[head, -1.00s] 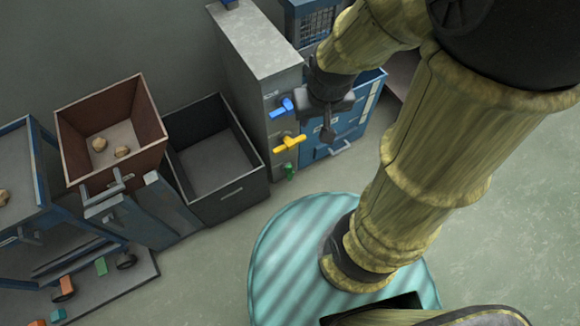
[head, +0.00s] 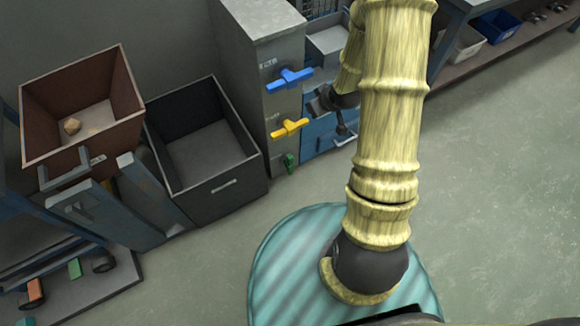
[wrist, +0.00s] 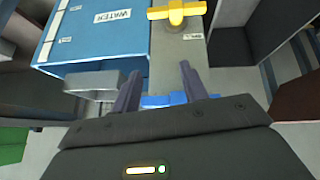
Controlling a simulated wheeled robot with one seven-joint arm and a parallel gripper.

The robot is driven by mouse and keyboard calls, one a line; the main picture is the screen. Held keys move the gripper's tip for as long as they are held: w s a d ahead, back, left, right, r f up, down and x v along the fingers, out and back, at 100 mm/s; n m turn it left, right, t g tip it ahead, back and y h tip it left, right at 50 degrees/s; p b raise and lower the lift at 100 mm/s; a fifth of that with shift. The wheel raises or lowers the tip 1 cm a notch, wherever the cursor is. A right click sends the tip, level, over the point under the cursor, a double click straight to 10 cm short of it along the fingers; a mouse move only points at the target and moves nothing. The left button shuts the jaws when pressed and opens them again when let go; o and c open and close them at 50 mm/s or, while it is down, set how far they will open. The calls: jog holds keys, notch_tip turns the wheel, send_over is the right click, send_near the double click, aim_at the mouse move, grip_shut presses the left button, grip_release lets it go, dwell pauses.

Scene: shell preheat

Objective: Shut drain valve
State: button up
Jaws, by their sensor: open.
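Three valve handles are on a grey cabinet in the head view: a blue one (head: 289,79) at the top, a yellow one (head: 289,127) below it and a small green one (head: 290,162) at the bottom. I cannot read which is the drain valve. My gripper (head: 345,127) is to the right of the handles, partly behind my arm. In the wrist view my open gripper (wrist: 158,82) has nothing visibly held. The blue handle (wrist: 168,99) shows partly behind the fingers, and the yellow handle (wrist: 178,11) is at the top edge.
A blue box labelled WATER (wrist: 100,35) is beside the grey cabinet (head: 263,15). A black open bin (head: 237,195) and a brown bin (head: 130,105) with a lump in it stand to the left. A shelf with bins (head: 465,45) is at upper right. Floor at right is clear.

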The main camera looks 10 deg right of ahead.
notch_tip(320, 180, down, 19)
jog(key=w+n+t+y+b, duration=0.1)
jog(key=w+t+y+b, duration=0.15)
jog(key=b, duration=0.65)
jog(key=m+t+y+b, duration=0.2)
jog(key=t+b, duration=0.6)
jog(key=b, duration=1.1)
send_near(291, 161)
jog(key=v, duration=0.6)
jog(key=shift+d+r, duration=0.25)
jog(key=b+x, duration=0.2)
jog(key=x, duration=0.3)
jog(key=b+x, duration=0.3)
jog(key=x, duration=0.3)
jog(key=b+x, duration=0.2)
jog(key=x, duration=0.3)
jog(key=shift+w+a+f+b, duration=0.2)
jog(key=shift+w+f+b, duration=0.1)
jog(key=shift+f, duration=0.1)
jog(key=shift+w+a+r, duration=0.1)
jog(key=shift+w+r, duration=0.05)
jog(key=shift+w, duration=0.2)
grip_shut()
